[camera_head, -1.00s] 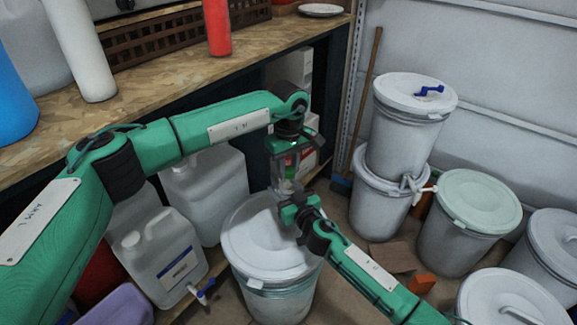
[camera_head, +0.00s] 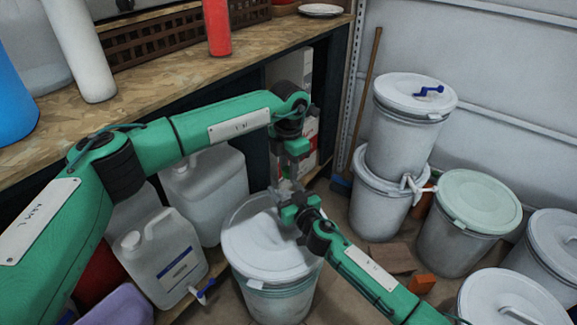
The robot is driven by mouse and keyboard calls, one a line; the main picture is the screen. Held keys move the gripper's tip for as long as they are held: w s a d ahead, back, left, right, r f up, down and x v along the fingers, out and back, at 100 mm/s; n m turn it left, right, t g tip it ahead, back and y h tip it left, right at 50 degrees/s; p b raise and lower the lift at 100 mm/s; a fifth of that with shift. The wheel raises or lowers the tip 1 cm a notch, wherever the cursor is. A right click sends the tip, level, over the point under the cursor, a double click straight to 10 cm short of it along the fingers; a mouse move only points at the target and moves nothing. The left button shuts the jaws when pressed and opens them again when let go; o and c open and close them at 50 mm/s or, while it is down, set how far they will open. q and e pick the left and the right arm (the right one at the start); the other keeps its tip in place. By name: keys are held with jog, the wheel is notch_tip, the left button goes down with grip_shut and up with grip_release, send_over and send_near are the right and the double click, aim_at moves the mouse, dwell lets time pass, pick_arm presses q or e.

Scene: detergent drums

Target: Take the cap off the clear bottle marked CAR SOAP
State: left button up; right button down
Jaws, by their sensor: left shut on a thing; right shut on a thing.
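The clear bottle (camera_head: 284,187) shows only as a small, pale see-through shape between my two grippers, above a lidded white drum. Its marking cannot be read. My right gripper (camera_head: 288,201) comes in from the lower right and is shut on the bottle's body. My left gripper (camera_head: 289,170) points down from above and is shut at the top of the bottle, where the cap sits. The cap is hidden by the fingers, so I cannot tell whether it is apart from the bottle.
The lidded white drum (camera_head: 268,245) stands just below the grippers. White jugs (camera_head: 170,262) stand to its left. Stacked drums (camera_head: 412,105) and a green-lidded drum (camera_head: 478,205) stand at the right. A wooden bench (camera_head: 150,70) runs along the upper left.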

pick_arm(q)
jog(key=n, duration=1.8)
jog(key=shift+n, duration=0.4)
jog(key=n, duration=0.7)
jog(key=shift+r+n, duration=0.1)
jog(key=shift+n, duration=0.2)
jog(key=shift+r, duration=0.2)
jog(key=shift+r, duration=0.9)
